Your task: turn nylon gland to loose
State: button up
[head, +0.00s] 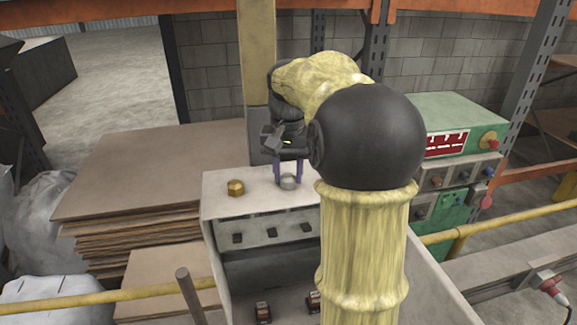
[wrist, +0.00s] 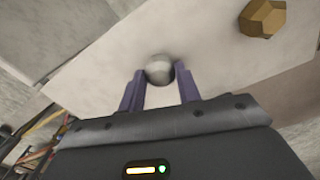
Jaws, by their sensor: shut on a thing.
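A round grey gland (head: 288,182), which I take to be the nylon one, sits on the pale top of a box-like panel. It also shows as a shiny grey dome in the wrist view (wrist: 160,69). My gripper (head: 289,177) points down over it, and its two purple fingers stand one on each side of the gland. In the wrist view, my gripper (wrist: 161,76) is shut on the gland. The gland's lower part and any marking of its turn cannot be made out.
A brass hex gland (head: 236,188) sits to the left on the same panel top (head: 217,205). Small dark switches line the panel's front. Stacked brown boards (head: 140,170) lie to the left. A green control box (head: 455,120) stands at right. Yellow rails run along both sides.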

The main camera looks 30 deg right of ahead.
jog(key=n+p, duration=0.1)
jog(key=n, duration=0.3)
jog(key=shift+r+n+p, duration=0.2)
jog(key=shift+n+p, duration=0.1)
jog(key=shift+p, duration=0.1)
jog(key=n+p, duration=0.1)
jog(key=n, duration=0.2)
jog(key=shift+n, duration=0.4)
jog(key=n+p, duration=0.2)
jog(key=n, duration=0.2)
jog(key=n+p, duration=0.1)
jog(key=n, duration=0.3)
jog(key=n+p, duration=0.1)
jog(key=n, duration=0.2)
jog(key=shift+n, duration=0.4)
jog(key=n+p, duration=0.1)
jog(key=n, duration=0.2)
jog(key=shift+p, duration=0.35)
jog(key=n+p, duration=0.1)
jog(key=n, duration=0.3)
jog(key=shift+p, duration=0.35)
jog(key=shift+f+n+p, duration=0.1)
jog(key=shift+n+p, duration=0.65)
jog(key=shift+n, duration=0.95)
